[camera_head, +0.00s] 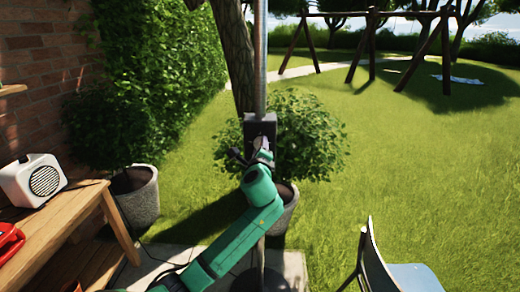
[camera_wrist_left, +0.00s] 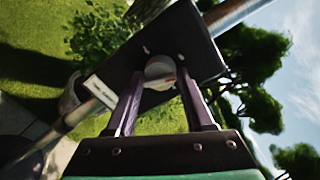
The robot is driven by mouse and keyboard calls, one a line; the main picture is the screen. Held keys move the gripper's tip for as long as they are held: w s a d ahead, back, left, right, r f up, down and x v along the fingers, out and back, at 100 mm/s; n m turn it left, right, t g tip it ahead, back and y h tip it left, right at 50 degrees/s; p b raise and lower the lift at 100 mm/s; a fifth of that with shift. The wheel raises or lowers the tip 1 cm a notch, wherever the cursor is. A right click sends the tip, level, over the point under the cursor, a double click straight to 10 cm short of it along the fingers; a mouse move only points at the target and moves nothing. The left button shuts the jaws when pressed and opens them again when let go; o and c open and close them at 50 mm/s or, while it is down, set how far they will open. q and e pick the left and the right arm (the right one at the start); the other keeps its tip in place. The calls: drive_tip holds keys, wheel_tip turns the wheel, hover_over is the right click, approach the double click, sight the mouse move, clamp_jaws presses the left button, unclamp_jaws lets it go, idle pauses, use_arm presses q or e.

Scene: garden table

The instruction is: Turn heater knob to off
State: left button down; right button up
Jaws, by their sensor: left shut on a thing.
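The heater's dark control box (camera_head: 260,127) is fixed on a grey metal pole (camera_head: 260,60) in the middle of the head view. The box also fills the upper middle of the left wrist view (camera_wrist_left: 195,45). A pale round knob (camera_wrist_left: 159,68) is on its face. My left gripper (camera_head: 262,150) is at the front of the box, and its two fingers (camera_wrist_left: 160,82) are shut on the knob, one on each side. The knob's markings are too small to read, and in the head view the gripper hides it. My right gripper is not in view.
A wooden table (camera_head: 62,215) at the left holds a white speaker-like box (camera_head: 33,180) and a red object (camera_head: 9,240). Potted bushes stand behind the table (camera_head: 136,200) and behind the pole (camera_head: 285,212). A chair (camera_head: 385,265) stands front right. Open lawn (camera_head: 420,150) lies beyond.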

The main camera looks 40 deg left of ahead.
use_arm(q)
drive_tip(key=shift+r+n, duration=0.1)
drive_tip(key=shift+n, duration=1.5)
drive_tip(key=shift+c, duration=1.6)
unclamp_jaws()
drive_tip(key=shift+s+b, duration=0.1)
drive_tip(key=shift+b, duration=0.2)
drive_tip(key=f+b+v, duration=0.1)
drive_tip(key=b+v, duration=0.1)
drive_tip(key=v, duration=1.2)
drive_tip(key=shift+s+r+b, duration=0.25)
drive_tip(key=shift+r+b, duration=0.1)
drive_tip(key=shift+r, duration=0.15)
